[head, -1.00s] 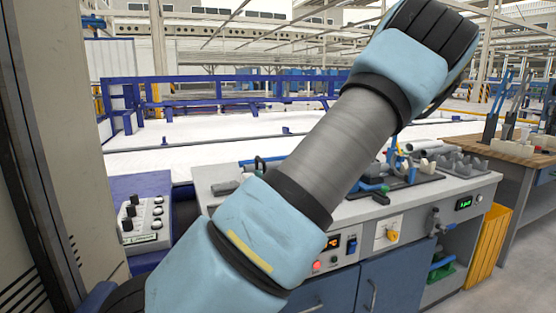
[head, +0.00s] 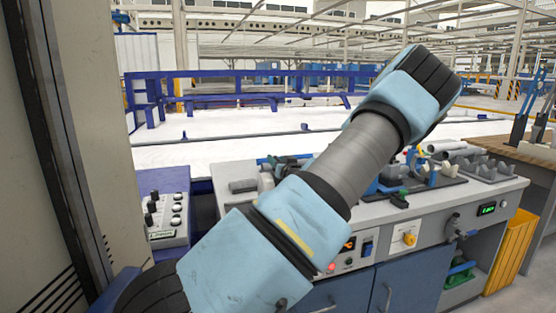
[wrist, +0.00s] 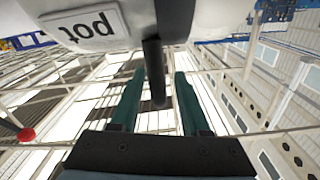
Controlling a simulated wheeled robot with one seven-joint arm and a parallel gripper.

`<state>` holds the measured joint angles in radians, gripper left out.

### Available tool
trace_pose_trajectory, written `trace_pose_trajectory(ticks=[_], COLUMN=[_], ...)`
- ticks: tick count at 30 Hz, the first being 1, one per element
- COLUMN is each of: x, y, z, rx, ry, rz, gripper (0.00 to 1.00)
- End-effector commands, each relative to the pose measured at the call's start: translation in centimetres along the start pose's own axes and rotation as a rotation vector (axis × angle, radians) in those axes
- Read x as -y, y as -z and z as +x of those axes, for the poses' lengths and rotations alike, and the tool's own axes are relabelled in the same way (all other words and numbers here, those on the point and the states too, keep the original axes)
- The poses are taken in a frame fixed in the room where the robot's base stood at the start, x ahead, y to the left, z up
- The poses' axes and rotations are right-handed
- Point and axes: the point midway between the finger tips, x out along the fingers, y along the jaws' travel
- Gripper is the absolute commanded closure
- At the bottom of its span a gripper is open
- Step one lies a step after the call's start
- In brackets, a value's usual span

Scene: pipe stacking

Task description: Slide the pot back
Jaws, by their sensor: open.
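In the wrist view a pale body with an upside-down "pot" label (wrist: 82,25) fills the top edge. A dark rod (wrist: 153,70) comes down from this pot and lies between the two green fingers of my gripper (wrist: 156,75). The fingers are open, with a gap on each side of the rod. I cannot tell how deep the rod sits between them. Most of the pot is cut off by the frame. In the head view neither my gripper nor the labelled pot can be made out; my arm crosses the middle.
A grey workbench (head: 478,195) with pipes and fixtures stands behind my arm. A control box with knobs (head: 165,220) is at the left, and a yellow bin (head: 510,252) is at the right. A small red ball (wrist: 25,134) shows in the wrist view.

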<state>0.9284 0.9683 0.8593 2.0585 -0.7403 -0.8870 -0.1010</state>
Motion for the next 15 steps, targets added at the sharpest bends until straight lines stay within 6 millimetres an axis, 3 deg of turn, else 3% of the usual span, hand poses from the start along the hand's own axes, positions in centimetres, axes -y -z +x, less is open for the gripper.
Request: trace_pose_trajectory(ticks=[7,15], x=[-0.03,-0.03], y=[-0.02,-0.01], z=[0.03,0.02], rx=[0.0,0.0], ry=[0.0,0.0], rz=[0.0,0.0], gripper=[0.55,0.85])
